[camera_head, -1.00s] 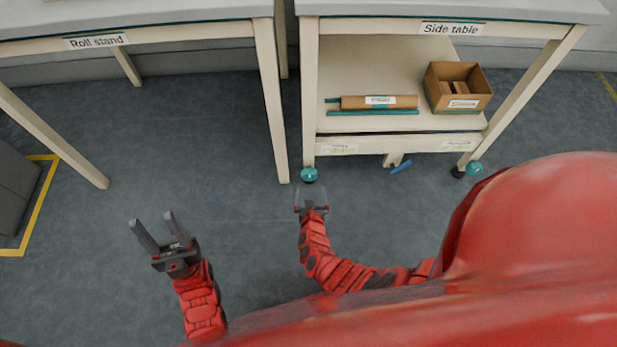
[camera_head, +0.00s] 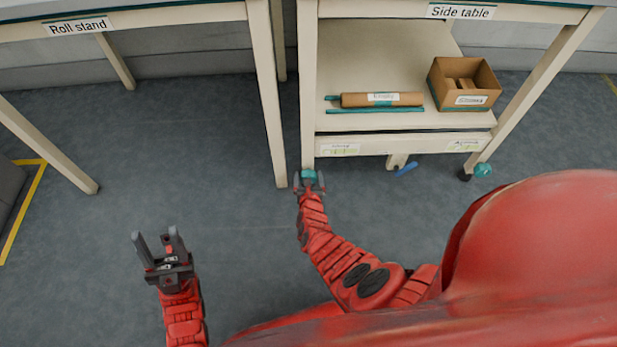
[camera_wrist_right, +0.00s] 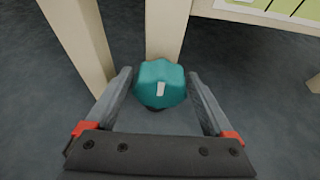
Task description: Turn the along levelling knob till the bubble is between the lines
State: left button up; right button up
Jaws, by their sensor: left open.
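A teal knob (camera_head: 308,175) sits at the foot of the side table's front left leg. It also shows in the right wrist view (camera_wrist_right: 161,84), with a white mark on its face. My right gripper (camera_head: 309,182) is open, with its fingers (camera_wrist_right: 160,88) on either side of this knob and a small gap at each side. A second teal knob (camera_head: 483,170) is at the front right leg. Two pale green level labels, left (camera_head: 340,149) and right (camera_head: 465,146), are on the lower rail; their bubbles are too small to make out. My left gripper (camera_head: 158,240) is open and empty above the floor.
The side table's lower shelf (camera_head: 385,60) holds a brown roll (camera_head: 382,100), a teal strip (camera_head: 375,110) and an open cardboard box (camera_head: 463,85). A blue lever (camera_head: 405,168) is under the rail. The roll stand's leg (camera_head: 269,100) stands close left of the knob.

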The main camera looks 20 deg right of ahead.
jog(key=c, duration=1)
